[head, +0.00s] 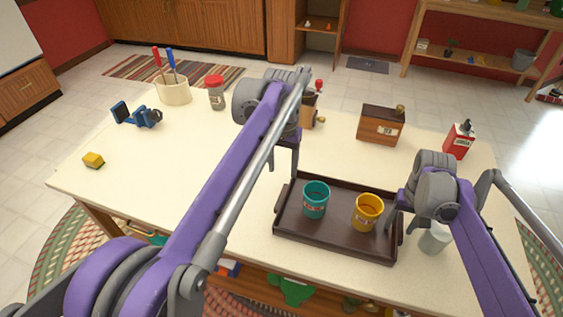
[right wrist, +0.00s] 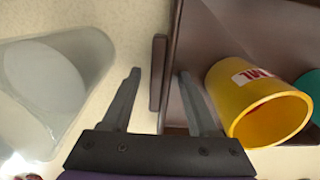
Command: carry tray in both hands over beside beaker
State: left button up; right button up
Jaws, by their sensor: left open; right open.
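The dark brown tray (head: 335,238) lies on the table, holding a teal cup (head: 315,199) and a yellow cup (head: 367,211). A pale translucent beaker (head: 434,238) stands just right of the tray, partly hidden by my right arm. My left gripper (head: 294,165) is open above the tray's left end, near the left handle (head: 281,191). My right gripper (head: 392,220) is open at the tray's right end. In the right wrist view its fingers (right wrist: 158,90) lie either side of the tray's handle (right wrist: 158,72), with the beaker (right wrist: 45,85) to the left and yellow cup (right wrist: 260,100) to the right.
Behind the tray are a wooden box (head: 380,127), a red bottle (head: 459,140) and a grinder, partly hidden by my left arm. A utensil crock (head: 173,91), red-lidded jar (head: 216,95), blue clamp (head: 140,116) and yellow block (head: 93,160) stand left. The table's left middle is clear.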

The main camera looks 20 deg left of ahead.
jog(key=shift+r, duration=0.3)
pick_arm(q)
jog(key=shift+r, duration=0.4)
pick_arm(e)
notch_tip(320, 180, up, 11)
jog(key=shift+r, duration=0.2)
